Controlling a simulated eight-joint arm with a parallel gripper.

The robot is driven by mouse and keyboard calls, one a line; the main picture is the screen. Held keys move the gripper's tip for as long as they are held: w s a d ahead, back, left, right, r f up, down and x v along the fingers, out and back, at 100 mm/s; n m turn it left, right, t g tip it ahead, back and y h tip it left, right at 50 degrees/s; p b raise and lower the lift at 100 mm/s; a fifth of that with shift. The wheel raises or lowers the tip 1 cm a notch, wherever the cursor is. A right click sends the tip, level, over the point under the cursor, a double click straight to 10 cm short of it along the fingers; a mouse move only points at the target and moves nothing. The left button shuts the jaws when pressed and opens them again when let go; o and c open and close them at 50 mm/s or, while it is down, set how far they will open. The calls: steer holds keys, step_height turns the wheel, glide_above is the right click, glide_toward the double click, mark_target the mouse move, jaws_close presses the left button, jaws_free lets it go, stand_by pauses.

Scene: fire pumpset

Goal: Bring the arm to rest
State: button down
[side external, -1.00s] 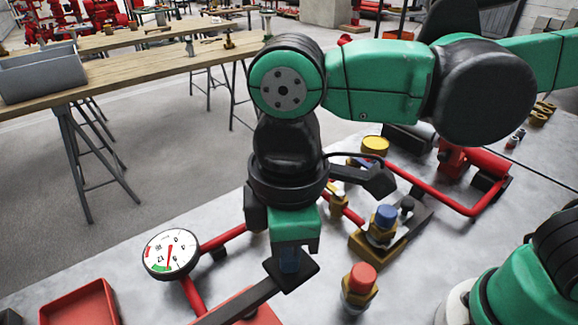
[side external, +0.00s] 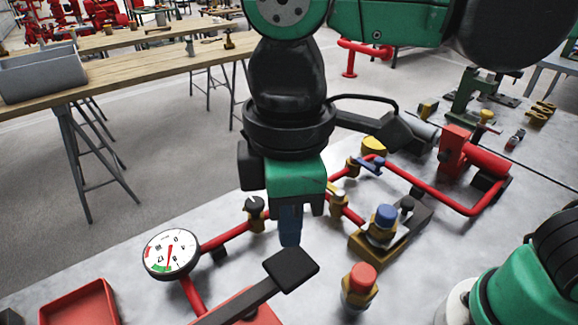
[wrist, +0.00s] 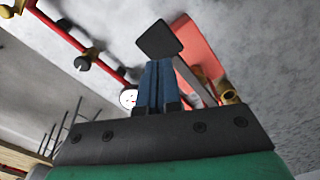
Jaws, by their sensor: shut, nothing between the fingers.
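My gripper (side external: 290,226) points down above the bench in the side view, with its blue fingers together and nothing between them. Its closed fingers also show in the wrist view (wrist: 158,85). A black square pad on a lever (side external: 290,270) lies just below and in front of the fingertips in the side view. It also shows beyond the fingertips in the wrist view (wrist: 160,40). I cannot tell whether the fingers touch the pad.
Red piping (side external: 430,187) runs across the grey bench, with a pressure gauge (side external: 170,254) at left. A red-capped fitting (side external: 360,285) and a blue-capped fitting (side external: 384,225) stand right of my gripper. A red tray (side external: 80,303) is at front left.

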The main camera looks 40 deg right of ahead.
steer(key=shift+r, duration=1)
steer(key=w+d+f+m+t, duration=0.2)
steer(key=d+m, duration=0.2)
steer(key=d, duration=0.2)
steer(key=w+d+f+m+t, duration=0.2)
steer(key=d+f+m, duration=0.1)
steer(key=d, duration=0.4)
steer(key=w+d+f+m+t, duration=0.2)
steer(key=d+m+t, duration=0.1)
steer(key=d+m, duration=0.2)
steer(key=shift+w+d+f, duration=0.3)
steer(key=shift+d+f, duration=0.05)
steer(key=shift+d, duration=0.4)
